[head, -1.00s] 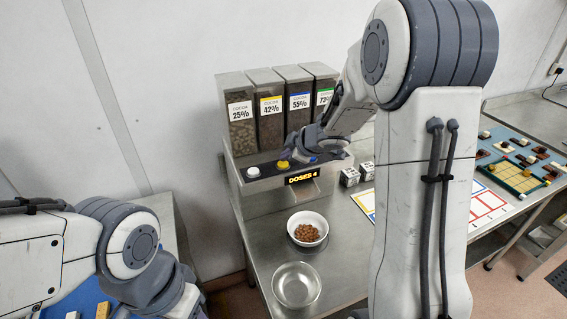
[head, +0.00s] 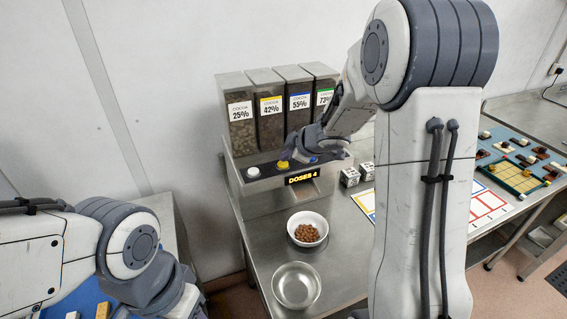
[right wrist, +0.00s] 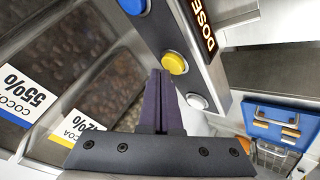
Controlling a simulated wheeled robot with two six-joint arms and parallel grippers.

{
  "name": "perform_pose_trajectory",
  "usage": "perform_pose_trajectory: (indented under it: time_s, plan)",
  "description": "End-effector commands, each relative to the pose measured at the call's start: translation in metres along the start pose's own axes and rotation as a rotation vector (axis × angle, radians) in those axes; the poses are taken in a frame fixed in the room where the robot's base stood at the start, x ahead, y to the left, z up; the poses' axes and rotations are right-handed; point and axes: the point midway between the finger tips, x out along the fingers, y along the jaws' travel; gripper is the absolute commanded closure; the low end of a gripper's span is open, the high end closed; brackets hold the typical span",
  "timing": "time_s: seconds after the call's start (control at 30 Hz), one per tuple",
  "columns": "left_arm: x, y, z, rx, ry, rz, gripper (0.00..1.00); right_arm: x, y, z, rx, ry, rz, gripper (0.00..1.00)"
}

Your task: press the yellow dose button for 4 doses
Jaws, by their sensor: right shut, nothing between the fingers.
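The yellow dose button (head: 283,165) is on the front ledge of the cocoa dispenser (head: 246,200), between a white button (head: 253,172) and a blue one. The display (head: 302,177) beside it reads "DOSES 4". My right gripper (head: 289,156) is shut and empty, with its tips right at the yellow button. In the right wrist view, the shut fingertips (right wrist: 161,73) are close beside the yellow button (right wrist: 174,63); I cannot tell whether they touch it. My left arm shows at the lower left, but its fingers are out of the picture.
A white bowl with brown pieces (head: 307,217) stands in front of the dispenser, with an empty metal bowl (head: 296,286) nearer. Two dotted cubes (head: 350,177) stand right of the dispenser. A game board (head: 520,165) lies farther right. My right arm hides part of the bench.

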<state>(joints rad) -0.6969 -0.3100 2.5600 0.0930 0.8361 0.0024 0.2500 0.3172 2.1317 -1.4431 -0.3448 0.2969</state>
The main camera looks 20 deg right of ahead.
Motion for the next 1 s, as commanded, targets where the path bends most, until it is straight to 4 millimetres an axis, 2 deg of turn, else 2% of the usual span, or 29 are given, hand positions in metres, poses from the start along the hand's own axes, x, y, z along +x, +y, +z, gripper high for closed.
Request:
perform_pose_trajectory:
  time_s: [1.0]
  plan:
    - [0.0035, -0.0002, 0.0002, 0.0, 0.0, 0.0, 0.5, 0.0051, -0.004, 0.004, 0.0, -0.001, -0.001, 1.0]
